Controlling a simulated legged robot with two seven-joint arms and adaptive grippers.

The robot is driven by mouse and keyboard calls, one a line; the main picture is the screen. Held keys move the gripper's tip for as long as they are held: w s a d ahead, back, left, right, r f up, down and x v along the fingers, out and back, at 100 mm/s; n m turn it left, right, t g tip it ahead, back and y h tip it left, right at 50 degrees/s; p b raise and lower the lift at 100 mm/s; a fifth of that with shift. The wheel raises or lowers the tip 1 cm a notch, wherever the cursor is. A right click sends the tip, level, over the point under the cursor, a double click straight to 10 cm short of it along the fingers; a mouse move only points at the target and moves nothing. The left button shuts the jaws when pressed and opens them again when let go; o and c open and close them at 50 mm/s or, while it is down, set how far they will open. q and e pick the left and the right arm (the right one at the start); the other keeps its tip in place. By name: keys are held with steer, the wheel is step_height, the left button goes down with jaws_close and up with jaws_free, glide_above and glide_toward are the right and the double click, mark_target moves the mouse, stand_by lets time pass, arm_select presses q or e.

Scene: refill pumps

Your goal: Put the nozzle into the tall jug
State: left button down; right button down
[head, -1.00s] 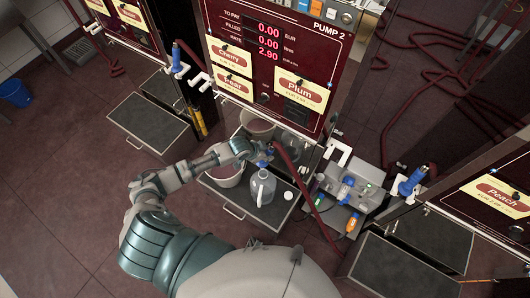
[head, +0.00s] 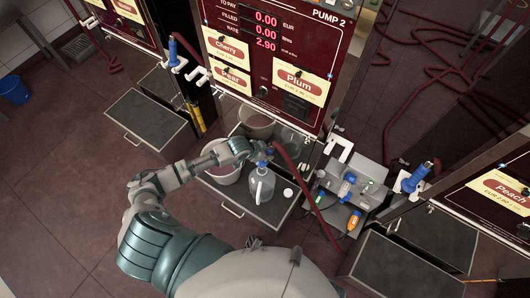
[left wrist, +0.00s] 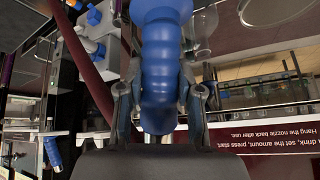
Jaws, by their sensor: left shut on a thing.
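My left gripper (head: 255,150) is shut on the blue nozzle (left wrist: 160,50), which fills the middle of the left wrist view between the two fingers. In the head view the nozzle (head: 265,154) is small, right at the mouth of the clear jug (head: 262,188). The jug stands upright on the pulled-out tray (head: 236,208), its handle facing me. I cannot tell whether the nozzle's tip is inside the jug's neck. A dark red hose (head: 296,180) runs near the nozzle. My right gripper is in neither view.
A white bucket (head: 222,176) stands left of the jug, and another bucket (head: 257,122) stands behind. A small white round thing (head: 288,193) lies right of the jug. A grey box with coloured plugs (head: 352,185) stands at the right. The pump panel (head: 265,60) rises behind.

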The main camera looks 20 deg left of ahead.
arm_select(q)
steer(key=shift+d+r, duration=0.1)
steer(key=shift+d, duration=0.15)
steer(key=shift+a, duration=0.15)
steer(key=shift+a+p, duration=0.35)
steer(key=shift+a, duration=0.15)
steer(key=shift+d, duration=0.15)
steer(key=shift+d, duration=0.15)
steer(key=shift+d+p, duration=0.3)
steer(key=shift+p, duration=0.15)
